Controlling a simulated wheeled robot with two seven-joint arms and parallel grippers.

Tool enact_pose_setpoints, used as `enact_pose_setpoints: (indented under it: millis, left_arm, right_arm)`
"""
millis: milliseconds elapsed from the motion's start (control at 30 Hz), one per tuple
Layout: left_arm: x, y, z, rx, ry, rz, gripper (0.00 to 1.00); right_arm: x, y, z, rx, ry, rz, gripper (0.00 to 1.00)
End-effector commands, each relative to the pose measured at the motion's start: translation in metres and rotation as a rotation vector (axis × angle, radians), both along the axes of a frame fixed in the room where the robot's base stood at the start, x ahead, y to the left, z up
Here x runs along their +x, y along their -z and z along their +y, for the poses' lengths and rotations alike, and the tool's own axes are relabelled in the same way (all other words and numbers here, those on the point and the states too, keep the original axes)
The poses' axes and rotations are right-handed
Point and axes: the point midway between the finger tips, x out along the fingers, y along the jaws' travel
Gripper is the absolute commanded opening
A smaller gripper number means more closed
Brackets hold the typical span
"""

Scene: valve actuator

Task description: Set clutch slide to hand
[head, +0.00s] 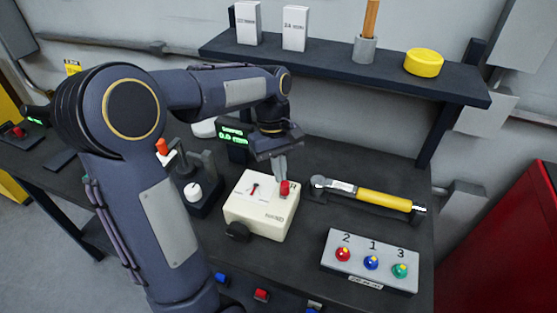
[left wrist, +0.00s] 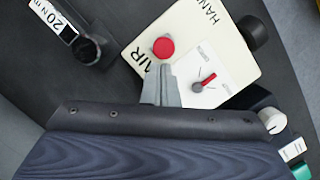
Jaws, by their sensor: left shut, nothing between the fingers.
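The cream valve actuator box (head: 248,216) stands on the dark bench in the middle of the head view. Its red clutch slide knob (head: 285,187) is at the box's right side. In the left wrist view the red knob (left wrist: 163,47) is nearer the AIR label (left wrist: 152,72) than the HAND label (left wrist: 208,12). A small red pointer (left wrist: 209,80) sits on a white dial plate beside it. My left gripper (head: 281,174) is shut and empty, its fingertips pointing down just beside the knob. I cannot tell if they touch it. My right gripper is out of view.
A yellow-handled torque wrench (head: 383,200) lies in a holder right of the box. A button panel (head: 370,262) stands at front right. A display (head: 233,137) and a gauge stand (head: 195,190) are behind and left. A shelf (head: 345,75) runs above the bench.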

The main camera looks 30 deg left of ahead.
Motion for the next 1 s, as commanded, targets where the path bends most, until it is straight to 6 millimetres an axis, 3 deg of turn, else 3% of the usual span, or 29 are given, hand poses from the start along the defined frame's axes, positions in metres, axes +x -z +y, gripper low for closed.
enact_pose_setpoints:
  millis: [333, 633, 1000]
  left_arm:
    - [-0.003, 0.0, -0.001, 0.0, 0.0, 0.0, 0.0]
    - [-0.041, 0.001, -0.01, 0.0, 0.001, 0.001, 0.0]
    - [-0.041, 0.0, -0.01, 0.0, 0.001, 0.001, 0.0]
  right_arm:
    - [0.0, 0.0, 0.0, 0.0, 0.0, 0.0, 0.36]
    - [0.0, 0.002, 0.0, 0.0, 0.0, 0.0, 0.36]
    - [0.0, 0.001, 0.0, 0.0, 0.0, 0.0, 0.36]
